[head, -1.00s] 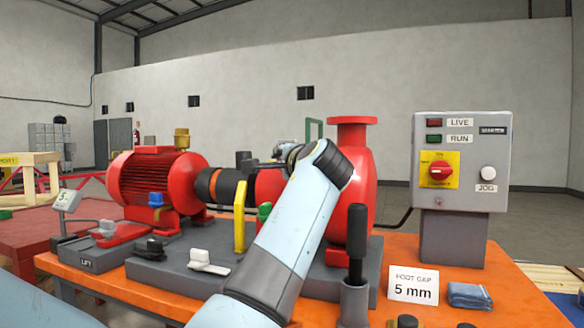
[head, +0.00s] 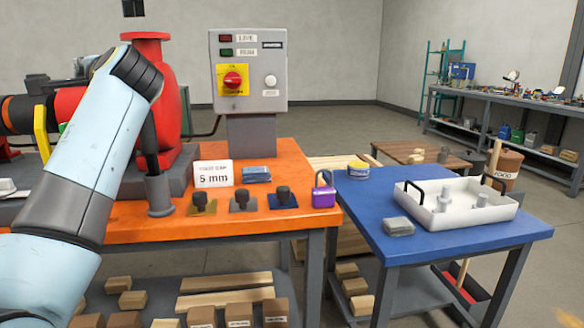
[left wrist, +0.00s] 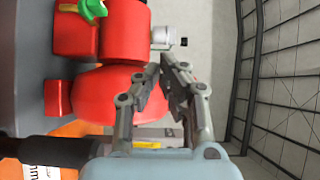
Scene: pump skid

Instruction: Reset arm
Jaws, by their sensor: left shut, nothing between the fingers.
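My left arm (head: 95,150) rises in light blue at the left of the head view, in front of the red pump (head: 148,60). Its gripper is not clearly seen there. In the left wrist view my left gripper (left wrist: 168,68) is shut and empty, its grey fingers close together. Red pump parts (left wrist: 105,95) lie beyond and to the left of the fingers, with a green piece (left wrist: 92,9) near the top. How far the fingertips are from the red casing I cannot tell. My right gripper is in neither view.
On the bench are a "5 mm" card (head: 213,174), a blue cloth (head: 257,174), dark-knobbed pieces and a purple padlock (head: 324,194). A blue table (head: 450,240) holds a white tray (head: 410,208).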

